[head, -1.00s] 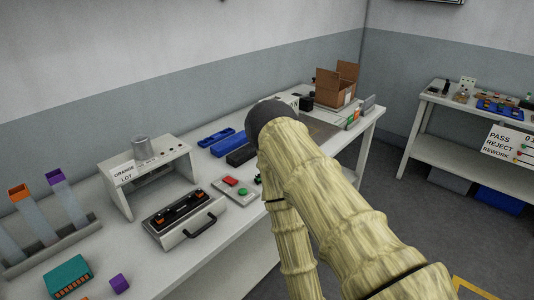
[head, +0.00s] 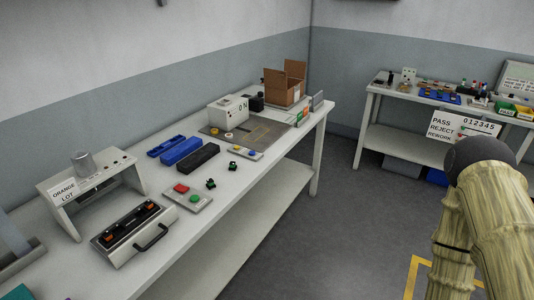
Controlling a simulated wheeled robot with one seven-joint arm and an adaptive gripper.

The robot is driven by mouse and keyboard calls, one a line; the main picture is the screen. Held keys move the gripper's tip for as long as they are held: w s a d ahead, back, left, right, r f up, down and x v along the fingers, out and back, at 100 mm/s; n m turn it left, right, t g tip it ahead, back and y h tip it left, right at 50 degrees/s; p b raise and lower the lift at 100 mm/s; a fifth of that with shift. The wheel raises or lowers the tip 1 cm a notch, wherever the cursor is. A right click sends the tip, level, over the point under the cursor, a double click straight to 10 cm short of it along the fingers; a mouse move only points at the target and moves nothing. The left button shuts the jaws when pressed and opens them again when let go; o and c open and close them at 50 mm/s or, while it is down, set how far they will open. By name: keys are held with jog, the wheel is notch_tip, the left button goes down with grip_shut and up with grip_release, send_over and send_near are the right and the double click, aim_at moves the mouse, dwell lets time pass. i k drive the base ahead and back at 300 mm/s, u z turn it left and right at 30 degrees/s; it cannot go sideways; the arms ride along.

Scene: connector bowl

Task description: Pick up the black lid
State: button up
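A long black piece, which looks like the black lid (head: 198,158), lies on the workbench (head: 232,190) in the middle of the head view. It is beside a blue piece of similar length (head: 181,150), on its right. Nothing covers it. My arm shows at the right edge of the view, well away from the bench, over the floor. My gripper is not in view, so I cannot see its fingers or whether it holds anything.
A second table (head: 420,103) is at right. Open floor (head: 300,235) lies between.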

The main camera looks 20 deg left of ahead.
aim_at(188, 165)
jog(key=z, duration=0.85)
jog(key=i, duration=1.95)
jog(key=u, duration=2.5)
